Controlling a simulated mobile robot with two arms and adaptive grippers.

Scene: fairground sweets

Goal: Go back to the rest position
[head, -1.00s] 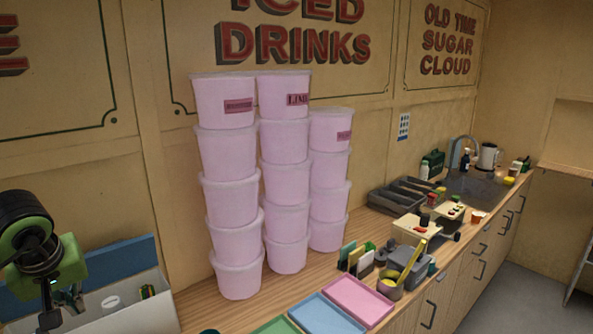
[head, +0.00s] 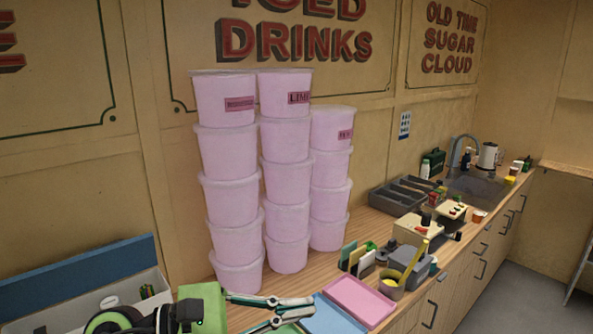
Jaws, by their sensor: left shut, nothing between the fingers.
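My left gripper (head: 306,306) is at the bottom of the head view, with its green and black wrist at the lower left and its thin fingers pointing right. It is shut and holds nothing. It shows in front of the green mat (head: 288,328) and the left edge of the blue mat (head: 335,318), hiding part of both. I cannot tell its exact height over them. My right gripper is not in view.
Tall stacks of pink tubs (head: 285,184) stand just behind the gripper. An open box (head: 75,306) with a blue lid (head: 80,268) is at the left.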

